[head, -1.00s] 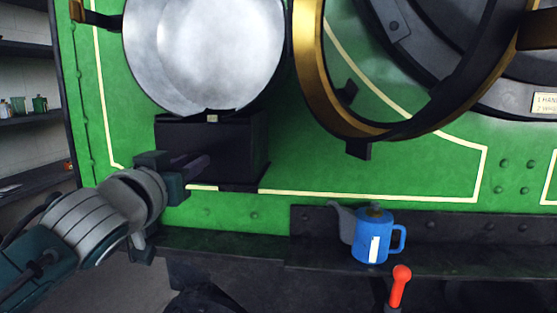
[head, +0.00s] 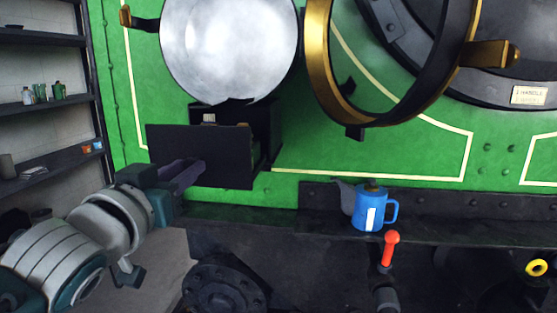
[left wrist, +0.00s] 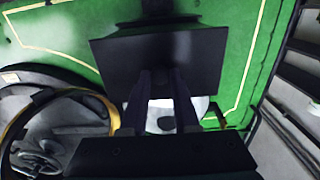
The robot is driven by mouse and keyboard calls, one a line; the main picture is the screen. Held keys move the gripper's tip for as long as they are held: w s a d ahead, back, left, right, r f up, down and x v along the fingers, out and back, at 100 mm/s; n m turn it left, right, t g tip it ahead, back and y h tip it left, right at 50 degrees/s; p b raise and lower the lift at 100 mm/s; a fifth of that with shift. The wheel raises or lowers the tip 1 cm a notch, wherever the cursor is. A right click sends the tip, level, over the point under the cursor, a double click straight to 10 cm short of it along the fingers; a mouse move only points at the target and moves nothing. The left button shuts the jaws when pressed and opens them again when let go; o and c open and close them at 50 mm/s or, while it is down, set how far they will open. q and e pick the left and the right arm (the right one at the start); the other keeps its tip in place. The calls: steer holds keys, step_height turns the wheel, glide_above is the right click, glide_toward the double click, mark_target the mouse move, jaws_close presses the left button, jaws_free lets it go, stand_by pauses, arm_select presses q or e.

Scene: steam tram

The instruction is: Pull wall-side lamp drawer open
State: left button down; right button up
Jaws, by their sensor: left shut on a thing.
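The lamp drawer (head: 222,152) is a black box with a flat front panel, below the round silver lamp reflector (head: 230,45). It stands open, drawn out of its black housing (head: 264,128), with a gap behind its top edge. My left gripper (head: 196,168) comes in from the left and is shut at the middle of the panel. The grasped part is hidden by the fingers. In the left wrist view the panel (left wrist: 208,58) lies straight ahead of my left gripper (left wrist: 160,77). My right gripper is not in view.
A blue oil can (head: 370,210) stands on the dark ledge (head: 280,222) to the right, with a red-topped lever (head: 390,245) before it. A brass-rimmed ring (head: 318,60) juts out at the upper right. Shelves (head: 45,105) stand at the far left.

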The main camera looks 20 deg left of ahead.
arm_select(q)
steer(key=c, duration=0.7)
jaws_free()
steer(key=shift+w, duration=0.1)
steer(key=shift+b+v, duration=0.35)
steer(key=shift+v, duration=4.65)
steer(key=shift+a, duration=0.1)
